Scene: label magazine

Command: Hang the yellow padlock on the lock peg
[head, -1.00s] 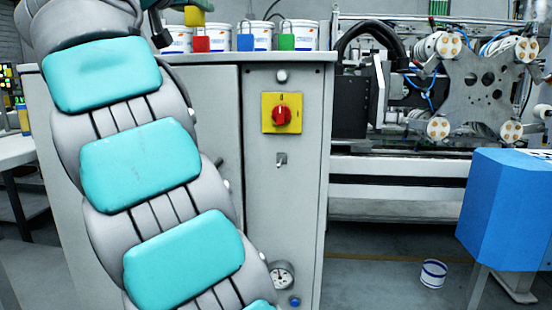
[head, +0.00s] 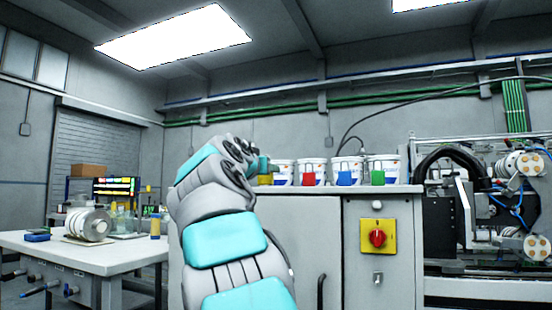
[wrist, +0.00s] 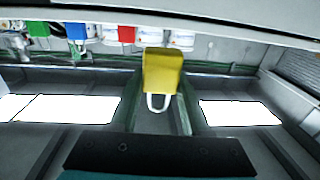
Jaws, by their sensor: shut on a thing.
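The yellow padlock (head: 265,179) is at my gripper (head: 263,163), at the left of the padlock row in the head view. In the wrist view the padlock (wrist: 163,72) is mid-picture, its pale shackle towards the dark gripper part at the bottom. Whether the padlock touches the cabinet top cannot be told. A small metal peg on a plate (head: 378,278), seemingly the lock peg, is on the cabinet front below the red switch (head: 377,238), right of and below my gripper.
Red (head: 308,179), blue (head: 344,179) and green (head: 378,178) padlocks stand before white tubs on the grey cabinet (head: 315,225). A workbench (head: 85,245) with equipment stands left. A machine with rollers (head: 500,200) is right of the cabinet.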

